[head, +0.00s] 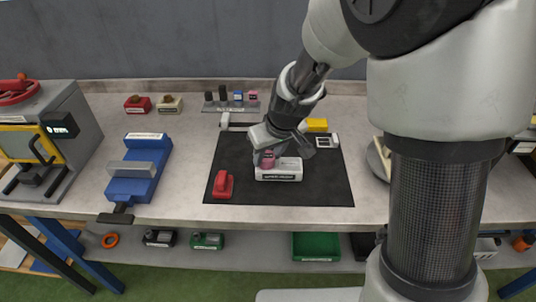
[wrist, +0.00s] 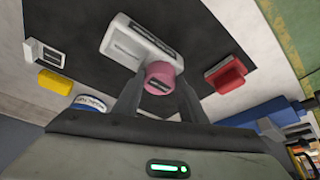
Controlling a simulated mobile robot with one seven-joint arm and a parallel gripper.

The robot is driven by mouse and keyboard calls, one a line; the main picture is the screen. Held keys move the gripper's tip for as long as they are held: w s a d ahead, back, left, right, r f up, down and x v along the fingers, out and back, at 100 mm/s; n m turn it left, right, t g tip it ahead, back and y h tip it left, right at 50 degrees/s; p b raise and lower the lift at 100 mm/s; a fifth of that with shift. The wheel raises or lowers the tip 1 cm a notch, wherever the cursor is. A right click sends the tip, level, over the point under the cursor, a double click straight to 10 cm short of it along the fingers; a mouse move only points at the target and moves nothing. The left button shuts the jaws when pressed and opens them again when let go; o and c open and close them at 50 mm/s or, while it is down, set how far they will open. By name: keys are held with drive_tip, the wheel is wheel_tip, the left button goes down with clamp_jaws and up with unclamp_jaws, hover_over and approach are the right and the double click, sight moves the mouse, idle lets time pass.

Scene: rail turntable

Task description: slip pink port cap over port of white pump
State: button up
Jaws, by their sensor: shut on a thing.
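The white pump (head: 283,172) lies on the black mat, its labelled side toward the head camera. It also shows in the wrist view (wrist: 140,42). My gripper (head: 267,155) is above the left part of the pump, pointing down, shut on the pink port cap (head: 267,161). In the wrist view the cap (wrist: 162,76) sits between the two fingertips (wrist: 158,88) and overlaps the near end of the pump. The port itself is hidden behind the cap and fingers. I cannot tell whether the cap is around the port or just above it.
A red part (head: 222,185) stands left of the pump on the black mat (head: 320,190). A yellow block (head: 317,125) and a white part (head: 327,141) are behind right. A grey rack (head: 225,108) with several small caps stands at the back. A blue fixture (head: 134,181) is left.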

drive_tip(key=o, duration=1.1)
drive_tip(key=p+v, duration=0.3)
drive_tip(key=v, duration=1.4)
drive_tip(key=s+d+r+m+h+p, duration=0.1)
drive_tip(key=s+d+r+p, duration=0.3)
drive_tip(key=s, duration=0.4)
drive_tip(key=s+d+r+m+t+h+p, duration=0.1)
drive_tip(key=s+d+r+m+p, duration=0.3)
drive_tip(key=s+d+r, duration=0.2)
wheel_tip(320, 180, up, 3)
drive_tip(key=shift+s+d+r+m+t, duration=0.1)
drive_tip(key=shift+s+d+m+t, duration=0.25)
drive_tip(key=shift+s, duration=0.8)
